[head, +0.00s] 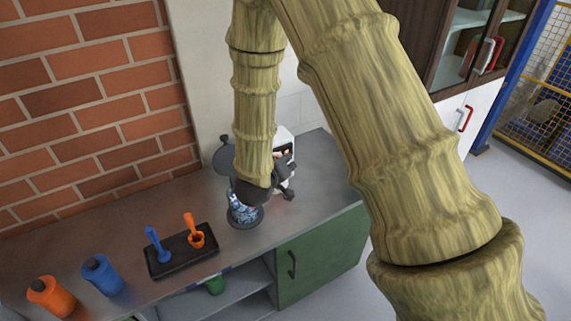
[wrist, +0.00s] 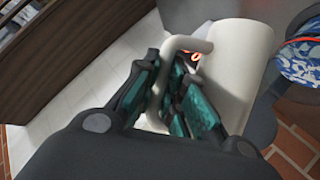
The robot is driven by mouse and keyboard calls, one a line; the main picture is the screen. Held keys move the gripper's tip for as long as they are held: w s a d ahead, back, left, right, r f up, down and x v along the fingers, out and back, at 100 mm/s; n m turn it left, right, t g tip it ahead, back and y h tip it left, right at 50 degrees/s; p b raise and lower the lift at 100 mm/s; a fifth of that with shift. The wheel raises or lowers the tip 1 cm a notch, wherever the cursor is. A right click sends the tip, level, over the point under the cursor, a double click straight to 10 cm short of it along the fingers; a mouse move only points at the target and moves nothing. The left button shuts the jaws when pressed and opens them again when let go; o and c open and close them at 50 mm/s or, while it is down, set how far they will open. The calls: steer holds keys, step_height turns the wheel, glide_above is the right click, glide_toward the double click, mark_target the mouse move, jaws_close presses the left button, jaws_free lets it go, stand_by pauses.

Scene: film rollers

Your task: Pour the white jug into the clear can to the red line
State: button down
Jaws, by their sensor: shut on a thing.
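The white jug (wrist: 240,75) fills the middle right of the wrist view. My gripper (wrist: 165,65) is shut on its curved handle (wrist: 187,43). In the head view my gripper (head: 260,190) is dark and low over the bench, and the arm hides most of what it holds. A round vessel with a blue and white pattern (head: 241,214) stands just below the gripper. A similar patterned thing (wrist: 304,60) with a red-orange edge shows right of the jug in the wrist view. I cannot tell if this is the clear can. No liquid level is visible.
A white thing with a dark panel (head: 285,135) stands behind the gripper, with a dark disc (head: 223,156) to its left. A black tray (head: 180,252) with blue and orange tools, a blue bottle (head: 102,277) and an orange bottle (head: 50,297) stand left. The bench's right end is clear.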

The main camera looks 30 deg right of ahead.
stand_by(0.6)
steer(key=shift+r+m+t+y+b, duration=0.25)
steer(key=shift+m+b, duration=0.25)
steer(key=shift+b, duration=0.25)
steer(key=shift+r+m+t+y+b, duration=0.75)
steer(key=shift+m+b, duration=0.35)
steer(key=shift+b, duration=0.45)
steer(key=shift+r, duration=0.2)
steer(key=shift+m+t, duration=0.4)
steer(key=shift+m, duration=0.2)
steer(key=shift+r+p, duration=1.05)
steer(key=shift+r, duration=1.8)
